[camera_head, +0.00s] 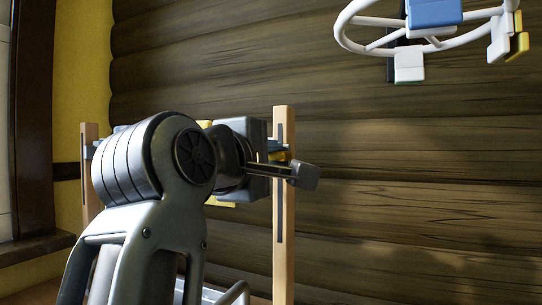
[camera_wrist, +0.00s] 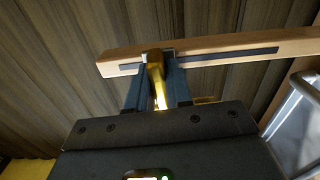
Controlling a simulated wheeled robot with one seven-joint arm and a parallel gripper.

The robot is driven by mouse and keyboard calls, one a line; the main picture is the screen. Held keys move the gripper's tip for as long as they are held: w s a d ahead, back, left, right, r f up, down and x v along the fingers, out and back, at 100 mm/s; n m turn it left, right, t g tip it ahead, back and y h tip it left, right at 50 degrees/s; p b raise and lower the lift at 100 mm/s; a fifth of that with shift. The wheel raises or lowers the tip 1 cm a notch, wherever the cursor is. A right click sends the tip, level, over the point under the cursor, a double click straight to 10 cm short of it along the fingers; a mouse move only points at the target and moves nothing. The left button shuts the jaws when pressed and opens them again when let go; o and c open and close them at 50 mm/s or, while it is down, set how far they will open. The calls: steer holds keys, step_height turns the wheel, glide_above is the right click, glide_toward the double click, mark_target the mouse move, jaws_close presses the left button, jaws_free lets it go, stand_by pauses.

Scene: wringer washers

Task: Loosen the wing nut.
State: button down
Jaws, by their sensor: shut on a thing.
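The wing nut (camera_wrist: 157,88), a brass-yellow piece, shows in the wrist view between my two dark fingers, against the wooden post (camera_wrist: 225,50). The post has a long dark slot. My gripper (camera_wrist: 156,80) is shut on the wing nut, with one finger on each side of it. In the head view my arm covers much of the area, and my gripper (camera_head: 277,149) reaches the right wooden post (camera_head: 284,220) near its top. The wing nut is mostly hidden there.
A second wooden post (camera_head: 90,160) stands at the left. A white ring (camera_head: 362,43) with blue, white and yellow blocks hangs at the upper right. A grey metal rail (camera_wrist: 293,90) is at the wrist view's right. Plank wall (camera_head: 430,180) lies behind.

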steer(key=n+p, duration=0.1)
steer(key=n, duration=0.2)
steer(key=shift+n, duration=0.3)
steer(key=n+p, duration=0.2)
steer(key=n, duration=0.1)
steer(key=shift+r+n, duration=0.1)
steer(key=shift+n, duration=0.3)
steer(key=n+p, duration=0.5)
steer(key=n, duration=0.1)
steer(key=shift+r+p, duration=0.15)
steer(key=shift+p, duration=0.25)
steer(key=n+p, duration=0.3)
steer(key=p, duration=0.1)
steer(key=shift+r+n, duration=0.1)
steer(key=shift+n, duration=0.3)
steer(key=n+p, duration=0.3)
steer(key=p, duration=0.2)
steer(key=shift+n, duration=0.3)
steer(key=n+p, duration=0.2)
steer(key=p, duration=0.2)
steer(key=shift+n, duration=0.4)
steer(key=shift+f+n+p, duration=0.25)
steer(key=shift+n+p, duration=0.35)
steer(key=shift+p, duration=0.35)
steer(key=shift+f, duration=0.1)
